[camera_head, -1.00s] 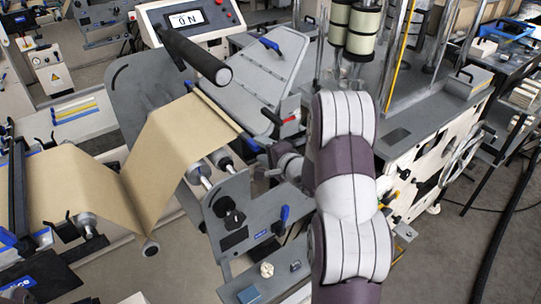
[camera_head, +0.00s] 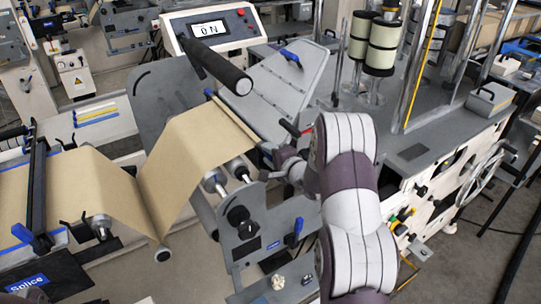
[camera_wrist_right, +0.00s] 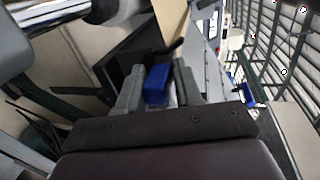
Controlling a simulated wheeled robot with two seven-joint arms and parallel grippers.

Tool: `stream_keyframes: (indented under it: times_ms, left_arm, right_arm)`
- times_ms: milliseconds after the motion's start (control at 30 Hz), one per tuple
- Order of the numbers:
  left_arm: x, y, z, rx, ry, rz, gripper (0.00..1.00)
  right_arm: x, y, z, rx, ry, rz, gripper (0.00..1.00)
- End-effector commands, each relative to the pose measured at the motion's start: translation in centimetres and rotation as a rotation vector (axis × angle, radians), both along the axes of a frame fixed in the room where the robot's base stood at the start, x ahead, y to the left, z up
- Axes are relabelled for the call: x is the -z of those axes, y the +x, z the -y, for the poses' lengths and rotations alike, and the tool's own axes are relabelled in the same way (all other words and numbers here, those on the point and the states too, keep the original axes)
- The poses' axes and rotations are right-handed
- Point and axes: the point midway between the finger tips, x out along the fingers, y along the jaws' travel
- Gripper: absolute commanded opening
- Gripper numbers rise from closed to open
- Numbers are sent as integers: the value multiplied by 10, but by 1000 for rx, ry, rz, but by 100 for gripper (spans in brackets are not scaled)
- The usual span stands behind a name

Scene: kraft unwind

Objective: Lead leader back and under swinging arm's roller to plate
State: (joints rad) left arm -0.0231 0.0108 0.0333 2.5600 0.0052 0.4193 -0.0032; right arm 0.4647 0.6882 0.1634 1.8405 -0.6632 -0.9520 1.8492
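The tan kraft leader (camera_head: 195,140) runs from the splice table at left, dips, and rises to a thin end bar (camera_head: 236,121). The swinging arm's black roller (camera_head: 216,66) is above and behind that bar, apart from it. The slanted grey plate (camera_head: 290,88) with a blue handle is farther back right. My right gripper (camera_head: 284,164) is by the bar's right end. In the right wrist view, my right gripper (camera_wrist_right: 157,88) has its fingers closed against a blue block (camera_wrist_right: 156,85), apparently the bar's end grip, with tan leader (camera_wrist_right: 170,28) beyond. My left gripper is not in view.
A control box (camera_head: 210,30) reading ON stands behind the roller. A red-tipped black lever (camera_head: 290,128) is close to my right gripper. A side panel with a blue lever (camera_head: 297,229) stands below. Upright posts and spools (camera_head: 383,47) rise at back right.

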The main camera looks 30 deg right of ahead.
Motion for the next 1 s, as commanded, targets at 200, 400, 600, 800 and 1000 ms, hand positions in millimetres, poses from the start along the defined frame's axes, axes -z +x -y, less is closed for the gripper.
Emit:
stream_keyframes:
  times_ms: [200,400,600,800,1000]
  left_arm:
    - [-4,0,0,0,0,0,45]
    - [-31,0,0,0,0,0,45]
    - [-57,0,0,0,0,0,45]
    - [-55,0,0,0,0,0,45]
    - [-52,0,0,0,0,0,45]
  right_arm:
    - [-2,-1,0,1,1,-6,0]
    - [-31,-1,-1,0,1,-5,0]
    - [-59,-1,-3,0,1,-4,0]
    - [-58,-1,-3,0,1,-4,0]
    - [-56,-1,-3,2,2,4,0]
